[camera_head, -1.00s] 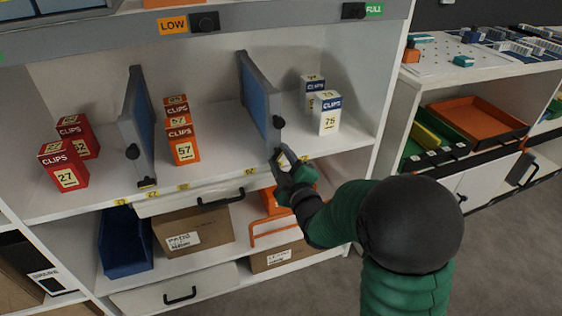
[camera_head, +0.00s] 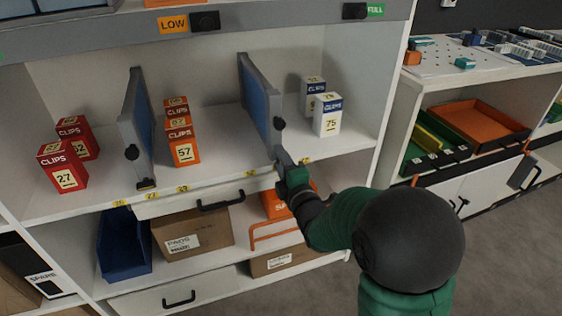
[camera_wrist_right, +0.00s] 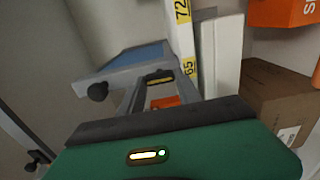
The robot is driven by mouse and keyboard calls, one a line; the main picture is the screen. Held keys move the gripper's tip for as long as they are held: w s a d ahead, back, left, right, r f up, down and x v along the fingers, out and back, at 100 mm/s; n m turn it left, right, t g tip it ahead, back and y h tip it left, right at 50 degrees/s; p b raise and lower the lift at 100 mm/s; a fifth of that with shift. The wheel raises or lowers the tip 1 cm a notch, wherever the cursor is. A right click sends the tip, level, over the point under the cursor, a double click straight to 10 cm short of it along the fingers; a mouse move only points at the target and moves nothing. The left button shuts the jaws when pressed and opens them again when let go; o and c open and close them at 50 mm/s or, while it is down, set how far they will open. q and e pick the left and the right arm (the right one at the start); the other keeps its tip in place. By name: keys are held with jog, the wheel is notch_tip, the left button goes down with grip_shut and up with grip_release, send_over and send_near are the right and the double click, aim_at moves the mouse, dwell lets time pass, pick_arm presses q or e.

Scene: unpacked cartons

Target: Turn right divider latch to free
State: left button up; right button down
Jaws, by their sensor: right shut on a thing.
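The right divider (camera_head: 262,104) is a grey-framed blue panel standing on the shelf, with a black knob (camera_head: 279,123) on its front edge. My right gripper (camera_head: 281,158) is at the lower front corner of this divider, shut on the dark latch there. The gripper hides the latch in the head view. In the wrist view the latch (camera_wrist_right: 159,76) shows dark between the fingers, at the end of the right divider (camera_wrist_right: 128,66), with the knob (camera_wrist_right: 97,91) to the left. My left gripper is not in view.
The left divider (camera_head: 135,128) stands between red clip boxes (camera_head: 63,168) and orange ones (camera_head: 183,142). White-and-blue clip boxes (camera_head: 327,115) stand right of the right divider. Below the shelf are a blue bin (camera_head: 124,244), a carton (camera_head: 192,235) and an orange item (camera_head: 276,205).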

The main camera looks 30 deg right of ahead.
jog(key=shift+f, duration=0.3)
jog(key=c, duration=1.1)
grip_release()
jog(key=shift+o, duration=1.3)
jog(key=shift+r, duration=0.1)
